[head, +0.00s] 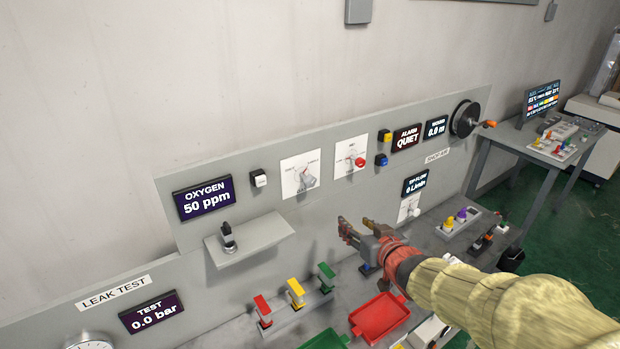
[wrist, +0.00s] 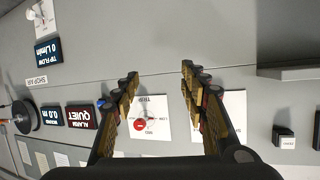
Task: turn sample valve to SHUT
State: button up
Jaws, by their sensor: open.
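Two valve dials on white plates are on the grey wall panel. One has a grey handle (head: 304,180); the other has a red knob (head: 358,162). A third small white dial plate (head: 409,209) is below the TIP FLOW display. The lettering is too small to tell which is the sample valve. My gripper (head: 352,229) is open and empty, in front of the panel below the two upper dials. In the wrist view, which is upside down, the red knob (wrist: 140,125) shows between the fingers of my gripper (wrist: 159,72). The grey-handled dial's plate (wrist: 234,108) is partly hidden by a finger.
A grey shelf (head: 250,241) with a small black-topped item juts from the panel at left. Red, yellow and green blocks and a red tray (head: 380,318) are on the bench below. A black handwheel (head: 465,118) is at the panel's right end.

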aim_at(312, 183)
jog(key=a+r+t+y, duration=0.2)
jog(key=a+r+y, duration=0.4)
jog(key=a+r, duration=0.3)
jog(key=shift+n, duration=0.3)
jog(key=x, duration=0.6)
jog(key=shift+w+d+r, duration=0.1)
jog(key=shift+w+r, duration=0.3)
jog(key=shift+c, duration=0.5)
grip_shut()
